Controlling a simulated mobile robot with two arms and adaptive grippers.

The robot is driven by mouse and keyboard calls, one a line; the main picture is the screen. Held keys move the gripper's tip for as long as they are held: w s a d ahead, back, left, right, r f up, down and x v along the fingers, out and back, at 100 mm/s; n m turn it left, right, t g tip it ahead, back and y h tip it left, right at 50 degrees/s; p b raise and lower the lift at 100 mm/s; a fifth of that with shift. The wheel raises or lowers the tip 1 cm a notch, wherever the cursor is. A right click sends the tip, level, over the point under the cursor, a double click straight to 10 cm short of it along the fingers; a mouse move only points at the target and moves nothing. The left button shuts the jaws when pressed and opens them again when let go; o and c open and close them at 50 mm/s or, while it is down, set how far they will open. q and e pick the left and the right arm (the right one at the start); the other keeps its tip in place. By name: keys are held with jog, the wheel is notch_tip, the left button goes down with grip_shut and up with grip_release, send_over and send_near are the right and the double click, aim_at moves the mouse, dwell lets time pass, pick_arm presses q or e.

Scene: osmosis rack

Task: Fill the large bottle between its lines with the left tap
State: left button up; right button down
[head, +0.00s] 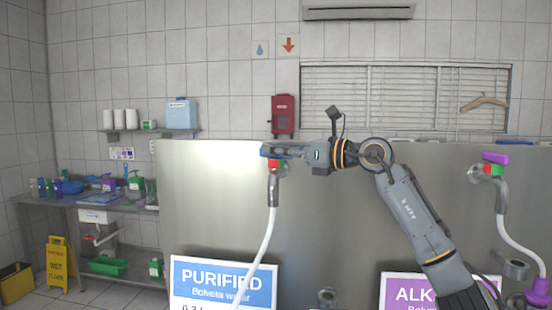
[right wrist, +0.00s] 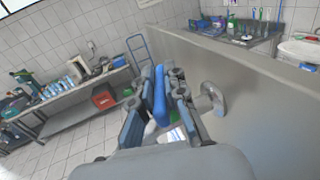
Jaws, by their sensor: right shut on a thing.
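The left tap (head: 273,188) is on the steel panel above the blue PURIFIED sign, with a red and green collar and a white hose (head: 262,250) hanging from its spout. My right gripper (head: 270,151) is at the top of this tap, shut on its blue handle. In the right wrist view the blue handle (right wrist: 160,95) stands between the two fingers of my right gripper (right wrist: 164,92). The large bottle cannot be made out in either view. My left gripper is not in view.
The steel panel (head: 205,200) fills the middle. A second tap with a purple handle (head: 495,158) and white hose is at the right, near the purple ALK sign (head: 405,292). A sink counter (head: 90,200) and yellow wet-floor sign (head: 57,262) stand at the left.

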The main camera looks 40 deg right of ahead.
dwell(0.3)
jog(key=c, duration=1.4)
grip_release()
jog(key=shift+s+d, duration=0.1)
jog(key=shift+s+d+f+h, duration=0.15)
jog(key=shift+s+d+h, duration=0.15)
jog(key=shift+s, duration=0.2)
jog(key=shift+v, duration=5.35)
jog(key=shift+a, duration=0.1)
